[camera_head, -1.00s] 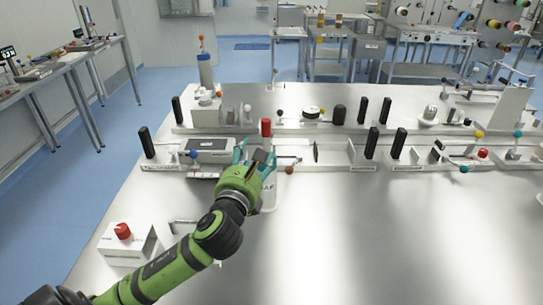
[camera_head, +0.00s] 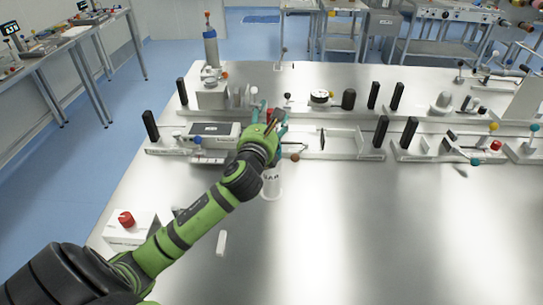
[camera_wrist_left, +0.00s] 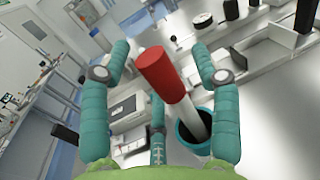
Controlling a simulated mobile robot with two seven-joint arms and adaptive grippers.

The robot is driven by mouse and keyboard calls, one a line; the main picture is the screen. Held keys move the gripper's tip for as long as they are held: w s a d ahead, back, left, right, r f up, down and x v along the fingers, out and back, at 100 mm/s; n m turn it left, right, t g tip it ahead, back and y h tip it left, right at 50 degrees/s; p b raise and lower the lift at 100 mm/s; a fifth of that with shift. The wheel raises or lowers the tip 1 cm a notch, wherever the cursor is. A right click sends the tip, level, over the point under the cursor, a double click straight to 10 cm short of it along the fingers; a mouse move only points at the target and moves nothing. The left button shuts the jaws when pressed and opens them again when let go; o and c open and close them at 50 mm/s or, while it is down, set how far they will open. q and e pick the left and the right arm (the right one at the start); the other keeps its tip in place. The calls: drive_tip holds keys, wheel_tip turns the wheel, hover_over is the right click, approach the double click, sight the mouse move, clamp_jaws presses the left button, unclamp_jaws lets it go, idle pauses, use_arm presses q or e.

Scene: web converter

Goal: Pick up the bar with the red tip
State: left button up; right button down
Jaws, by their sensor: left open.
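The bar with the red tip shows best in the left wrist view: a red cylindrical tip (camera_wrist_left: 162,72) on a white shaft (camera_wrist_left: 186,115). In the head view the white cup (camera_head: 272,185) with "BAR" lettering stands on the table, and my gripper largely hides the bar. My left gripper (camera_head: 267,114) is open, its teal fingers spread around the bar; they also show in the left wrist view (camera_wrist_left: 160,50) on either side of the red tip, with gaps. My right gripper is not in view.
A white box with a red knob (camera_head: 125,222) stands at the table's front left. A grey boxy device (camera_head: 210,132) is left of the gripper. Rows of fixtures with black posts (camera_head: 381,131) run behind and right. The table's front right is clear.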

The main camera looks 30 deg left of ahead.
use_arm(q)
drive_tip(key=shift+s+r, duration=0.1)
drive_tip(key=c, duration=0.9)
clamp_jaws()
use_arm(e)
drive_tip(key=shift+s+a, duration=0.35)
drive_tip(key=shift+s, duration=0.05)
use_arm(q)
drive_tip(key=shift+r, duration=0.15)
